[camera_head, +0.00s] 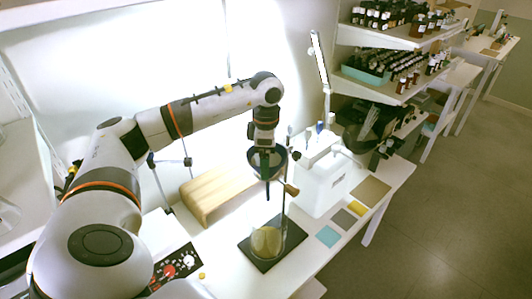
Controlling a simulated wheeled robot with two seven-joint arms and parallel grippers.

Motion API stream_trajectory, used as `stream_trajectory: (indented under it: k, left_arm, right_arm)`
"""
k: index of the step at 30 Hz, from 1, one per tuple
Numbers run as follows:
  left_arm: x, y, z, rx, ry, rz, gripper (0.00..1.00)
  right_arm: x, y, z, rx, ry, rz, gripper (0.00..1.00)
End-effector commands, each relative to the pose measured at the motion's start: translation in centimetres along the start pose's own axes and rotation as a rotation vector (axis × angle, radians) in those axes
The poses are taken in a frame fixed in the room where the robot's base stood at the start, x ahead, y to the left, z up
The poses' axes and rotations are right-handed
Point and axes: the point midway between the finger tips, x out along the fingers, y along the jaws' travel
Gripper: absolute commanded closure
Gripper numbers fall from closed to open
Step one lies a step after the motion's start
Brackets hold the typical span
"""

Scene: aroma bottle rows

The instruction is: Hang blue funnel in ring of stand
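The blue funnel (254,166) is dark, upright, with its bowl at my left gripper and its stem pointing down. My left gripper (265,165) points straight down and appears shut on the funnel at its bowl; the fingertips are small and partly merge with it. The stand has a dark flat base (258,263), a thin upright rod (283,205) and a wooden-coloured clamp knob (291,189) near the funnel's lower bowl. The ring is hard to make out, so I cannot tell whether the funnel touches it. My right gripper is not in view.
A glass vessel with yellowish content (266,242) stands on the base below the funnel. Coloured squares, including a teal one (328,236), lie along the table's right side. Bottle shelves (390,38) stand beyond.

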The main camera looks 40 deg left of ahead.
Motion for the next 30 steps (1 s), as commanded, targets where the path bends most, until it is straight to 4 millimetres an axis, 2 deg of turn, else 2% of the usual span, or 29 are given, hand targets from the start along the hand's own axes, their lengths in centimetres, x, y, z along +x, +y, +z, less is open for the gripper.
stream_trajectory:
  k: [3, 14, 15, 16, 25, 30]
  left_arm:
    - [0.6, 0.0, 0.0, 0.0, 0.001, 0.0, 0.5]
    - [0.6, 0.0, 0.0, 0.0, 0.001, 0.0, 0.5]
    - [0.6, 0.0, 0.0, 0.0, 0.001, 0.0, 0.02]
    - [0.6, 0.0, 0.0, 0.0, 0.001, 0.0, 0.0]
    - [0.2, 0.0, -0.1, 0.0, 0.002, -0.001, 0.0]
    - [-2.3, -0.1, -0.1, 0.001, 0.005, -0.004, 0.0]
  right_arm:
    - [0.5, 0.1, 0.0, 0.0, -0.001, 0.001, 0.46]
    - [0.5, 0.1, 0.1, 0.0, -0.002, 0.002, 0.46]
    - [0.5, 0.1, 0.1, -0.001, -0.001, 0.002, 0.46]
    - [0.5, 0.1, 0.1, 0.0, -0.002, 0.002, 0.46]
    - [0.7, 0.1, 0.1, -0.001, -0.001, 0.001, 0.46]
    - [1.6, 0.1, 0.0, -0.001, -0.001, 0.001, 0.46]
